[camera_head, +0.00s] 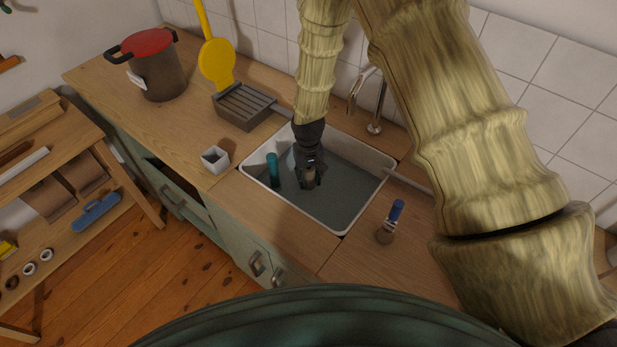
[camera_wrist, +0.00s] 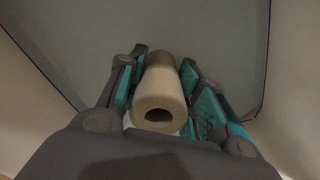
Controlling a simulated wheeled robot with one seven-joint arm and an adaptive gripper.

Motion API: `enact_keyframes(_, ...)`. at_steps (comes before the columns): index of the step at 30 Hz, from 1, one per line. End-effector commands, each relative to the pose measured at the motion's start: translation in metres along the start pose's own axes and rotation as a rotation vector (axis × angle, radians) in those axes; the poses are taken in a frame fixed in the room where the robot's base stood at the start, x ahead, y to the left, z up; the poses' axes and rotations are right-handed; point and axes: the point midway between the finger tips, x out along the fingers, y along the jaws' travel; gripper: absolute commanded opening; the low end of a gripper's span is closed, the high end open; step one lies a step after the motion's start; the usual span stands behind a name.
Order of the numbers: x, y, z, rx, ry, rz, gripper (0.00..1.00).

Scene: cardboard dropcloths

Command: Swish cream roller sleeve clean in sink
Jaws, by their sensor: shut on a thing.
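The cream roller sleeve (camera_wrist: 160,88) is a hollow tube seen end-on in the wrist view, lying between the two teal-padded fingers of my gripper (camera_wrist: 160,95). In the head view my gripper (camera_head: 311,177) points down inside the white sink (camera_head: 352,212), and a small tan bit of the sleeve (camera_head: 309,174) shows between the fingers. The sink holds grey-blue water (camera_head: 335,190). My gripper is shut on the sleeve. How deep the sleeve's lower end sits in the water is hard to tell.
The faucet (camera_head: 376,105) rises behind the sink. A blue-handled brush (camera_head: 392,220) is on the right counter, a small white cup (camera_head: 215,159) and a slatted grey rack (camera_head: 246,104) on the left.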

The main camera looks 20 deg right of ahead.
Motion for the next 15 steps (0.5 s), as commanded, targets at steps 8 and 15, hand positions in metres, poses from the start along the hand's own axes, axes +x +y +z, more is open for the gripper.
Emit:
enact_keyframes(8, -0.034, 0.006, 0.003, 0.001, -0.001, 0.000, 0.20)
enact_keyframes(15, -0.058, 0.010, 0.005, 0.001, 0.000, 0.000, 0.20)
